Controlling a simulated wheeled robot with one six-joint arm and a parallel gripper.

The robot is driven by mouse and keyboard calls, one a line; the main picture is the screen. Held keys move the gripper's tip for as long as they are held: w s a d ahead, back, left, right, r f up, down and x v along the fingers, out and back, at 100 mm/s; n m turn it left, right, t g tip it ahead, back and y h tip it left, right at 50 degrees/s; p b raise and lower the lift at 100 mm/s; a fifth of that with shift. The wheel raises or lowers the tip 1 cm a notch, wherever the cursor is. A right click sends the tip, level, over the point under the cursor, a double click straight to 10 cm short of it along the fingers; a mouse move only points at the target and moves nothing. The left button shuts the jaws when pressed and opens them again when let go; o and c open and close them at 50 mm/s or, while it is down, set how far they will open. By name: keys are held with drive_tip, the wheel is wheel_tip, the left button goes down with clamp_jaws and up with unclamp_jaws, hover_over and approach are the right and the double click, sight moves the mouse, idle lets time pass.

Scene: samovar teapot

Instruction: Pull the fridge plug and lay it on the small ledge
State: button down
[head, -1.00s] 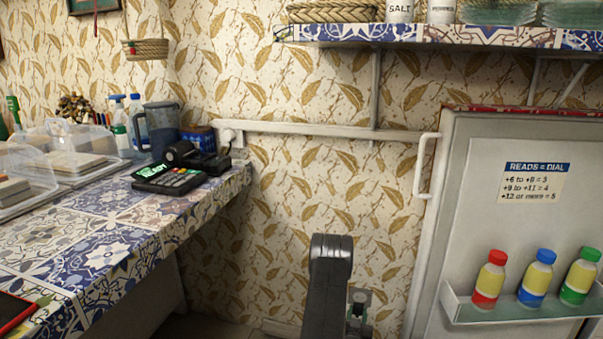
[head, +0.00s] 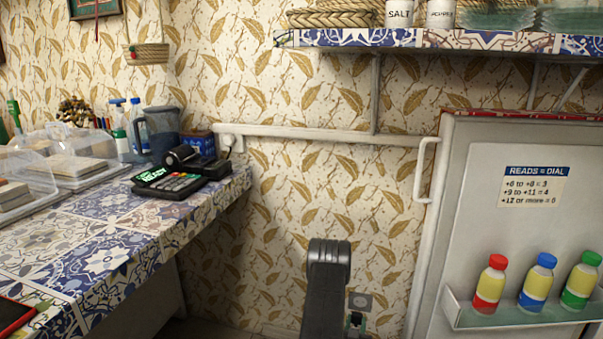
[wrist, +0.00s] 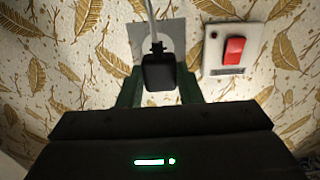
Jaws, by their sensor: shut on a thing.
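The black fridge plug (wrist: 158,72) is between my gripper's green finger pads in the wrist view, with a pale cord rising from it. My gripper (head: 355,324) is shut on the plug and sits low, just below the wall socket (head: 361,300) in the head view. The grey socket plate shows its round face uncovered there. In the wrist view the socket plate (wrist: 172,38) is behind the plug, which partly covers it; the gap is hard to judge. The fridge (head: 480,235) stands at the right. I cannot clearly make out the small ledge.
A red rocker switch (wrist: 234,50) on a pale plate is right of the socket. The tiled counter (head: 100,255) at left holds a card terminal (head: 168,182) and a jug (head: 161,130). A tiled shelf (head: 350,38) hangs above. Bottles (head: 490,285) stand in the fridge-front rack.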

drive_tip(key=shift+s+a+f, duration=0.2)
drive_tip(key=shift+s+a, duration=0.15)
drive_tip(key=shift+a, duration=0.2)
drive_tip(key=shift+s+a+f, duration=0.25)
drive_tip(key=shift+s+a, duration=0.1)
drive_tip(key=shift+a, duration=0.25)
drive_tip(key=shift+s+a+f, duration=0.2)
drive_tip(key=shift+s+a, duration=0.15)
drive_tip(key=shift+a, duration=0.2)
drive_tip(key=w+a+f, duration=0.2)
drive_tip(key=a+f, duration=0.2)
drive_tip(key=a, duration=0.4)
drive_tip(key=shift+w, duration=0.2)
idle(1.1)
drive_tip(key=shift+a, duration=0.1)
drive_tip(key=shift+w, duration=0.15)
drive_tip(key=shift+f+x, duration=0.2)
drive_tip(key=shift+x, duration=0.75)
drive_tip(key=shift+f+x, duration=0.15)
drive_tip(key=shift+x, duration=0.8)
drive_tip(key=shift+f+x, duration=0.2)
drive_tip(key=shift+x, duration=0.75)
drive_tip(key=shift+f, duration=0.2)
drive_tip(key=shift+f, duration=0.8)
